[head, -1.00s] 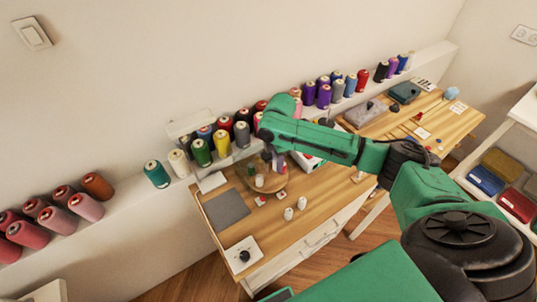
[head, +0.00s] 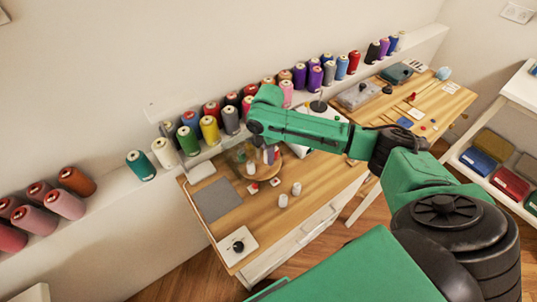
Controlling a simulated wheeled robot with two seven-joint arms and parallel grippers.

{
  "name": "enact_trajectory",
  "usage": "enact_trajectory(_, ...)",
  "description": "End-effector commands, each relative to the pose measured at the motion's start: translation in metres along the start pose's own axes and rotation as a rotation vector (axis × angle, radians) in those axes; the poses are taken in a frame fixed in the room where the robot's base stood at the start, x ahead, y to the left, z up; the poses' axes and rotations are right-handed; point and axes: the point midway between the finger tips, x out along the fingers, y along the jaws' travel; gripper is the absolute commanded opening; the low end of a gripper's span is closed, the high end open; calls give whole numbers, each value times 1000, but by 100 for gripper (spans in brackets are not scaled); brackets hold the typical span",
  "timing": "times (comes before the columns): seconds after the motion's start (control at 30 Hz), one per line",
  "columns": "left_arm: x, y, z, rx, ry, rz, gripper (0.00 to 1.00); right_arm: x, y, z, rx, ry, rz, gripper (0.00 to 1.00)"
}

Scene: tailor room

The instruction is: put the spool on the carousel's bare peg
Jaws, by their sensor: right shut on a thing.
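The carousel (head: 262,175), a round wooden disc on the near table, stands below my right arm's end. A white spool (head: 251,168) stands on its front left, and a red spool (head: 277,154) shows on its right side. My right gripper (head: 267,153) reaches down over the carousel from the green wrist. It is shut on a spool, but the fingers and held spool are too small and covered to make out clearly. I cannot tell which peg is bare. My left gripper is not in view.
Two white spools (head: 289,194) stand on the table in front of the carousel. A grey mat (head: 215,199) and a white plate with a black knob (head: 237,247) lie left. Large thread cones (head: 209,130) line the wall shelf close behind my right wrist.

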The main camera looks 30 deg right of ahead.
Motion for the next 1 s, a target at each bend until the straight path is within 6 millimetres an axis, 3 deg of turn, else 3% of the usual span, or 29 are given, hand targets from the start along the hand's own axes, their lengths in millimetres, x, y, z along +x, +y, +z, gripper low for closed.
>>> enact_trajectory(0.07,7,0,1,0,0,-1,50,6,0,0,0,0,0,0)
enact_trajectory(1.0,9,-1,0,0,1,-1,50,29,0,0,1,1,-1,0)
